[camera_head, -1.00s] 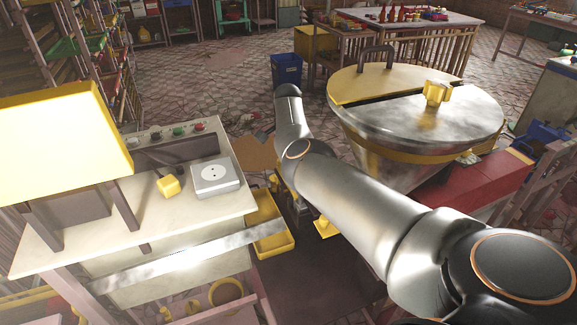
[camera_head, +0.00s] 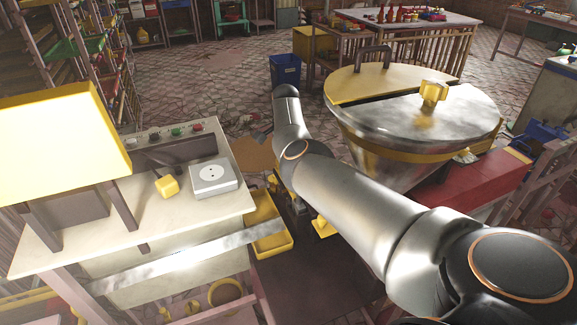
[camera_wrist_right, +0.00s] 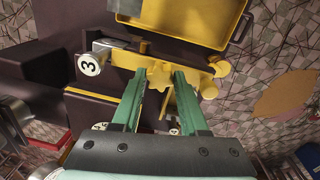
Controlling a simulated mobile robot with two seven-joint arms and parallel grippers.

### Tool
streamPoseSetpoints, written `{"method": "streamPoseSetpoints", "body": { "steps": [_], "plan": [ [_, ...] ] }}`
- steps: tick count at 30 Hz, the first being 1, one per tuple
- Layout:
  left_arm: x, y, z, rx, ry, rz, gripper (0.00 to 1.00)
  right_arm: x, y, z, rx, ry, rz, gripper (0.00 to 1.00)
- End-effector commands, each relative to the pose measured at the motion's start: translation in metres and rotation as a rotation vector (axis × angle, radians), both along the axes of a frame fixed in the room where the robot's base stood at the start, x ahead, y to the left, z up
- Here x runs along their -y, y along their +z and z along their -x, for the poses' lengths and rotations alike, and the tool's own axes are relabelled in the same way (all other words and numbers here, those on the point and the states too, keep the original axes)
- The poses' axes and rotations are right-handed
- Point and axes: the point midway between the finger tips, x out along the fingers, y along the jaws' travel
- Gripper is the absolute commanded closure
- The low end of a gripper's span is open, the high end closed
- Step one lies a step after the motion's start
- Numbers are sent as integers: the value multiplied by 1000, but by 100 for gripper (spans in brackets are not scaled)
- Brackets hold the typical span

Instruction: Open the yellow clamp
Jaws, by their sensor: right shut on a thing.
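In the right wrist view, the yellow clamp (camera_wrist_right: 137,62) is a bar across a dark machine body, with a star-shaped yellow knob (camera_wrist_right: 160,75) at its middle. My right gripper (camera_wrist_right: 160,80) has green fingers, with their tips on either side of this knob, shut on it. A round white label with a 3 (camera_wrist_right: 89,64) sits left of the clamp. In the head view my right arm reaches in from the right and hides its gripper and most of the clamp area. My left gripper is in neither view.
A yellow tray (camera_wrist_right: 183,29) lies just beyond the clamp. In the head view, a large metal hopper (camera_head: 405,130) stands right of my arm. A bench (camera_head: 75,230) with a control panel and a white box (camera_head: 213,179) is at left.

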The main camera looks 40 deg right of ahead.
Motion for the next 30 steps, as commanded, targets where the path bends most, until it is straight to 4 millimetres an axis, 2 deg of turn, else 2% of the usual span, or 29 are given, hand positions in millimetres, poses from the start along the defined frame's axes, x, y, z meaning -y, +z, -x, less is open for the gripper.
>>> {"method": "streamPoseSetpoints", "body": {
  "steps": [1,2,3,10,18,22,26,30],
  "plan": [
    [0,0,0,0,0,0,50,6,10,-18,75,1,32,100],
    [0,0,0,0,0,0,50,6,10,-18,75,1,32,100],
    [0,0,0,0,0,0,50,5,10,-18,75,1,32,54],
    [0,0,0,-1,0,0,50,6,10,-18,75,1,31,28],
    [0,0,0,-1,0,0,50,6,10,-17,74,0,31,28],
    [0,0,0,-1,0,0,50,7,17,-18,75,-1,31,28],
    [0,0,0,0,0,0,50,6,38,-18,77,-2,33,28],
    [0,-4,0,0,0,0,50,5,67,-17,74,0,31,28]
  ]
}}
